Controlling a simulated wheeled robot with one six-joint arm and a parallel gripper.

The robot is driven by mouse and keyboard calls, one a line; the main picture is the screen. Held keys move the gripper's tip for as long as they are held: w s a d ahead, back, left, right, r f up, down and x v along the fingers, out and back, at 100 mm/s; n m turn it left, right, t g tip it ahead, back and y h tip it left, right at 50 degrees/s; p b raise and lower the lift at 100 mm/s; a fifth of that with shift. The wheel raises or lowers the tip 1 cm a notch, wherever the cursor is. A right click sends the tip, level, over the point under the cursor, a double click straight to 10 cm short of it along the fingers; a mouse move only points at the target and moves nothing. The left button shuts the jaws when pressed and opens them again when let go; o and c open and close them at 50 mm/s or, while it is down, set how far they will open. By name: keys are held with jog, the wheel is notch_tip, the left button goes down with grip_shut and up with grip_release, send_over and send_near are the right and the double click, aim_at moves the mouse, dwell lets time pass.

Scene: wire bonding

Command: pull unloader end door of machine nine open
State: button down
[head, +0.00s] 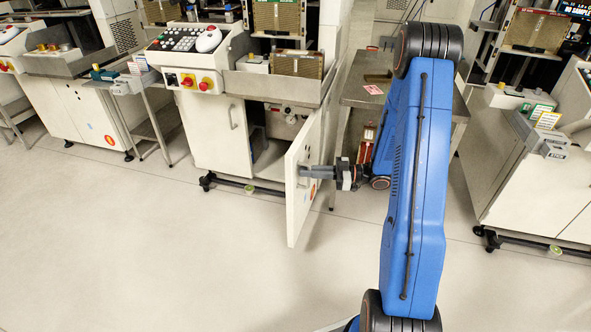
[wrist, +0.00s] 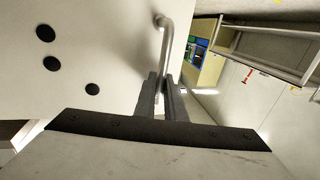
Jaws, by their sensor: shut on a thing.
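The white door (head: 297,203) of the middle machine (head: 212,125) stands swung well out from the cabinet, hinged on its right side. The cabinet opening (head: 270,150) shows behind it. My gripper (head: 306,172) is at the door's face, near its free edge. In the wrist view, the fingers of my gripper (wrist: 163,97) are closed around the metal bar handle (wrist: 165,45) on the door panel (wrist: 95,50). The lower part of the handle is hidden between the fingers. I cannot read a machine number.
A second cabinet door (head: 225,145) with its own handle is shut on the left. A metal side table (head: 362,92) stands right of the open door, with a red and blue item (head: 367,150) beneath it. Other machines stand left and right. The floor (head: 180,255) in front is clear.

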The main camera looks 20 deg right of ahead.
jog(key=shift+v, duration=1.2)
jog(key=shift+s, duration=0.15)
jog(key=c, duration=2.1)
grip_release()
jog(key=v, duration=1.7)
jog(key=shift+d, duration=0.2)
